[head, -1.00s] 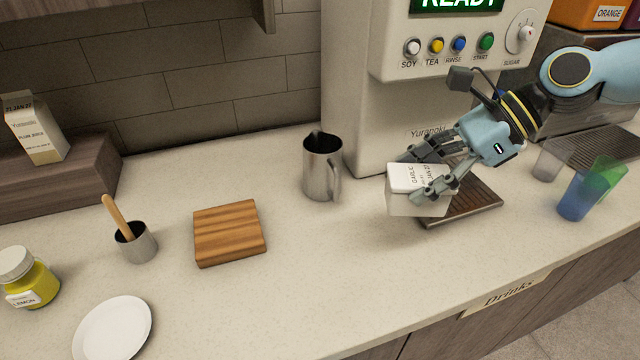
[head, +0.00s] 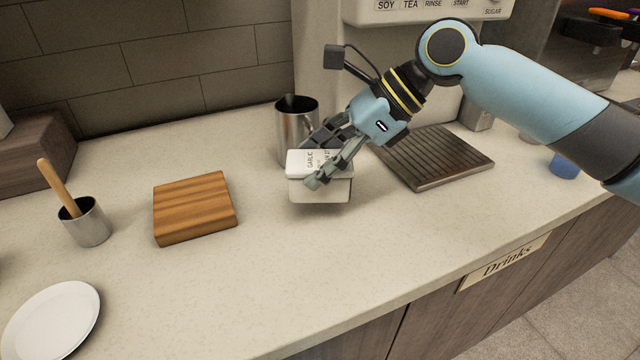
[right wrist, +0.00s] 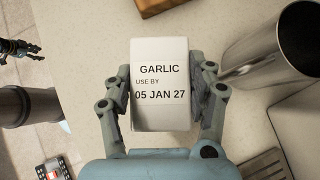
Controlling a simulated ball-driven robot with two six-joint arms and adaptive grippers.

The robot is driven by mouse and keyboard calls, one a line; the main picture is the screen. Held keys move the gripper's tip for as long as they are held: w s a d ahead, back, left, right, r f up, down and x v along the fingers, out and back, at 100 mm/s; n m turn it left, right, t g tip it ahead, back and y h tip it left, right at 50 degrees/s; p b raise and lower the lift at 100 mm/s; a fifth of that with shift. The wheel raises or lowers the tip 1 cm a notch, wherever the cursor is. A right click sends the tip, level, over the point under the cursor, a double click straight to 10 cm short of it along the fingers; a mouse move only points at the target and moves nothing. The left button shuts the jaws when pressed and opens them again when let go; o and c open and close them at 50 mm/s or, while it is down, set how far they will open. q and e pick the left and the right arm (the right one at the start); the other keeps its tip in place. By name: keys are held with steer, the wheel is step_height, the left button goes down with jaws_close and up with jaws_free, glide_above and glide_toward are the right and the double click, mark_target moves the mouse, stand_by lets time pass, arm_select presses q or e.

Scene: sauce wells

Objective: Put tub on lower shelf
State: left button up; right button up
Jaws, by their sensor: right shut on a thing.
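A white tub (head: 320,188) with a lid marked "GARLIC" is between the fingers of my right gripper (head: 325,165). My right gripper is shut on it and holds it over the counter, in front of the metal pitcher. In the right wrist view the tub's lid (right wrist: 160,85) reads "GARLIC, USE BY 05 JAN 27", with a finger on each side. The lower shelf cannot be made out in these views. In the right wrist view a dark gripper (right wrist: 18,48), apparently my left one, shows at the left edge; its fingers are too small to judge.
A metal pitcher (head: 296,135) stands just behind the tub. A wooden board (head: 194,207), a metal cup with a wooden handle (head: 86,224) and a white plate (head: 52,322) are to the left. A drip tray (head: 436,158) is to the right. The front middle counter (head: 270,285) is clear.

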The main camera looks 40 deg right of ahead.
step_height(320, 180, down, 4)
steer(key=shift+r+b, duration=0.1)
steer(key=shift+b, duration=0.2)
steer(key=o, duration=1.6)
steer(key=shift+c, duration=0.2)
